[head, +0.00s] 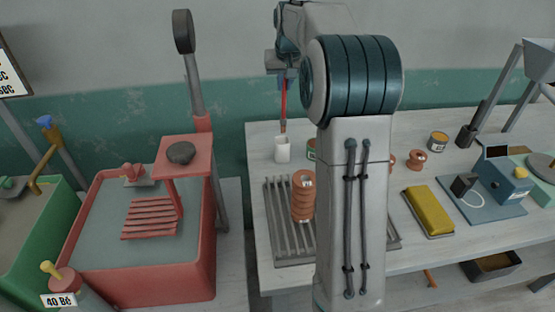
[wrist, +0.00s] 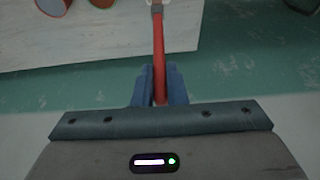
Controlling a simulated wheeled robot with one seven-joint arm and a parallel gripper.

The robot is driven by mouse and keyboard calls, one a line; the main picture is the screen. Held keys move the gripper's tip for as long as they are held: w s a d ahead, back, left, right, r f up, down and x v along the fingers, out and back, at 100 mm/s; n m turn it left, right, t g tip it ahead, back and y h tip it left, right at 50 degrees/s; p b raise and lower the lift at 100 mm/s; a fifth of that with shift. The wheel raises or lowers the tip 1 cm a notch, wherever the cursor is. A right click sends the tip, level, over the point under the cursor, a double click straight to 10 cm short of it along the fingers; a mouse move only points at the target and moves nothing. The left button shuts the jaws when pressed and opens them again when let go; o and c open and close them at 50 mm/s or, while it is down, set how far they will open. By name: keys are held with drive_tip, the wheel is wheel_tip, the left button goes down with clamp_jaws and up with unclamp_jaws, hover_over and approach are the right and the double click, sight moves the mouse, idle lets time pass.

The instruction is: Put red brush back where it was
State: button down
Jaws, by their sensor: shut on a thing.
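My gripper (head: 284,76) is shut on the red brush (head: 284,98) near its upper end, at the back of the table. It also shows in the wrist view (wrist: 158,85), with its blue fingers on either side of the red handle (wrist: 159,45). The cup is not recognisable in the wrist view.
A green-labelled tin (head: 311,149) stands close right of the cup, partly hidden by my arm. A stack of orange rings (head: 303,196) stands on a ribbed rack (head: 280,222) in front. A red tub (head: 90,225) stands left of the table (head: 258,180).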

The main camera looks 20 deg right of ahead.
sight(283, 111)
drive_tip(key=f, duration=0.7)
drive_tip(key=w+f, duration=0.1)
drive_tip(key=f, duration=0.3)
drive_tip(key=shift+f, duration=0.2)
drive_tip(key=c, duration=1.9)
unclamp_jaws()
drive_tip(key=shift+f, duration=0.15)
drive_tip(key=o, duration=0.4)
drive_tip(key=shift+o, duration=0.2)
